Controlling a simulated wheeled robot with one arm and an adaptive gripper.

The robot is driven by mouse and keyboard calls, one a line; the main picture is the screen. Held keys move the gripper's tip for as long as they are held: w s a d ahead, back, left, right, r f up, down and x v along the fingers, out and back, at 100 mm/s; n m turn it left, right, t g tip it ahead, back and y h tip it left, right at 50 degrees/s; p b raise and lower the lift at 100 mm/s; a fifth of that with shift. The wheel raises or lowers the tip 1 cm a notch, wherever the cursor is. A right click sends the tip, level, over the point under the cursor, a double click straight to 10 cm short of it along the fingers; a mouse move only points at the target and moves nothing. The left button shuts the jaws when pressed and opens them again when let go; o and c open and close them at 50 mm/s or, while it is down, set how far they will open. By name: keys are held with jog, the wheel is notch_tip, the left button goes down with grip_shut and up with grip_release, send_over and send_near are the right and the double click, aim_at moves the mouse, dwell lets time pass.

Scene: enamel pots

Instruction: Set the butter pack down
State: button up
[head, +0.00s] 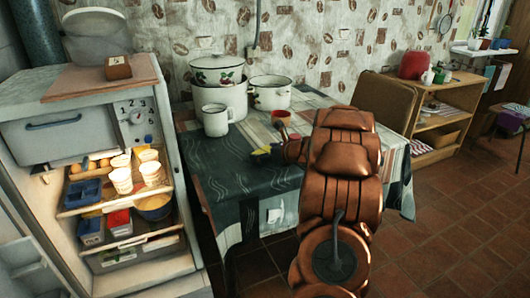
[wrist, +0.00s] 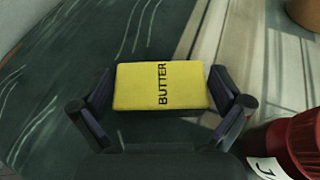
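The butter pack (wrist: 140,87) is a yellow block with "BUTTER" in dark letters. In the wrist view it lies between the two dark fingers of my gripper (wrist: 161,85), which meet its left and right ends. In the head view my gripper (head: 268,153) is over the table (head: 235,185), left of my copper-coloured arm, with a bit of yellow showing at the fingers. The patterned dark and pale tablecloth is below the pack. I cannot tell whether the pack's underside touches the cloth.
A red container (wrist: 290,148) with a white label stands close to the right finger. A white mug (head: 216,120) and enamel pots (head: 270,93) stand at the table's back. An open fridge (head: 120,190) is on the left, a chair (head: 385,100) on the right. The table's front left is clear.

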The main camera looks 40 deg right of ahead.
jog(key=shift+r, duration=0.15)
jog(key=shift+s+r, duration=0.15)
jog(key=shift+s, duration=0.15)
jog(key=p+v, duration=0.1)
jog(key=v, duration=1)
jog(key=shift+s, duration=0.2)
